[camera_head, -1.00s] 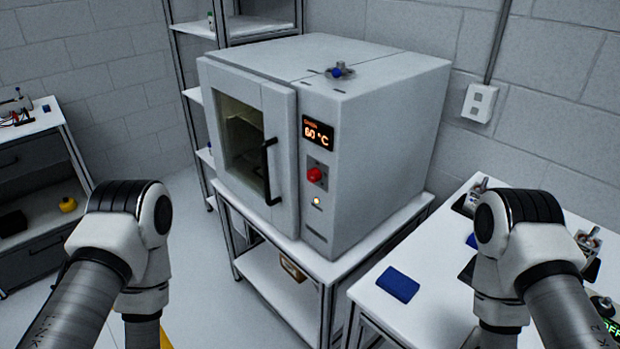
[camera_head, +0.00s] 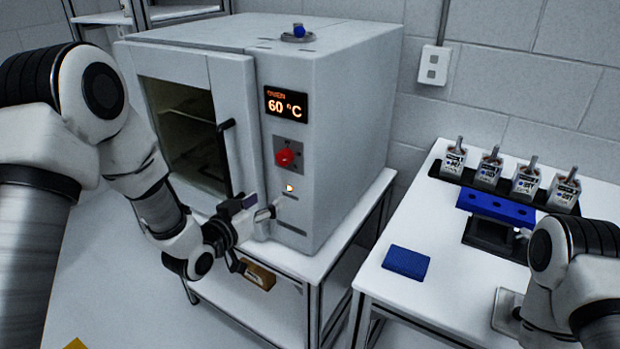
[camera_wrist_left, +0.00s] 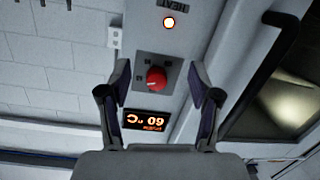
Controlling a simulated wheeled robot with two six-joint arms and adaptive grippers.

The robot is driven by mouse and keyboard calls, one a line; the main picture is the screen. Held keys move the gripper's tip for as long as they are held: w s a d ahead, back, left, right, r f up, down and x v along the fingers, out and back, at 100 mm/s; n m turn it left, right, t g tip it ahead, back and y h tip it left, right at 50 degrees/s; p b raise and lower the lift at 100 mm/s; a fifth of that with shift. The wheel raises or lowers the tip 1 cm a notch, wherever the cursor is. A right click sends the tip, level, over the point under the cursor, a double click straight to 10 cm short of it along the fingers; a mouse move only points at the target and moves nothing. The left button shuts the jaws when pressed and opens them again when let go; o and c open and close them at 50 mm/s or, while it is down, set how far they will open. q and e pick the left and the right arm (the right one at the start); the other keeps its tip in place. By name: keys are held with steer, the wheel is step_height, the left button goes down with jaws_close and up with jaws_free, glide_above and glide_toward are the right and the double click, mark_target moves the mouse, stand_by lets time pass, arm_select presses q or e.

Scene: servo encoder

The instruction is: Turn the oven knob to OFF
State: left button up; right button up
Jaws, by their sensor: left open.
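The oven (camera_head: 350,120) is a white box with a glass door, and its display (camera_head: 287,104) reads 60 °C. The red knob (camera_head: 285,157) sits on a grey plate below the display. My left gripper (camera_head: 262,208) is open and empty, in front of the oven face and lower than the knob. In the left wrist view, which is upside down, the knob (camera_wrist_left: 156,79) appears between the two spread fingers of my left gripper (camera_wrist_left: 159,78), with no finger touching it. Its OFF mark is too small to read. Of my right arm only a part shows at the lower right; its gripper is hidden.
The black door handle (camera_head: 225,158) stands out left of the knob. A lit lamp (camera_head: 290,188) is below the knob. A white table (camera_head: 430,325) at the right carries a blue cloth-like block (camera_head: 406,262), a blue holed bar (camera_head: 496,208) and several small metal units (camera_head: 489,169).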

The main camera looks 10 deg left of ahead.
arm_select(q)
steer(key=t+b, duration=0.2)
glide_toward(282, 160)
steer(key=w, duration=0.2)
steer(key=p+x, duration=0.2)
steer(key=x, duration=0.5)
steer(key=shift+s+d+r, duration=0.1)
steer(key=shift+d, duration=0.05)
steer(key=shift+w+d, duration=0.2)
steer(key=shift+w, duration=0.15)
steer(key=c, duration=1.1)
arm_select(e)
steer(key=shift+f, duration=0.85)
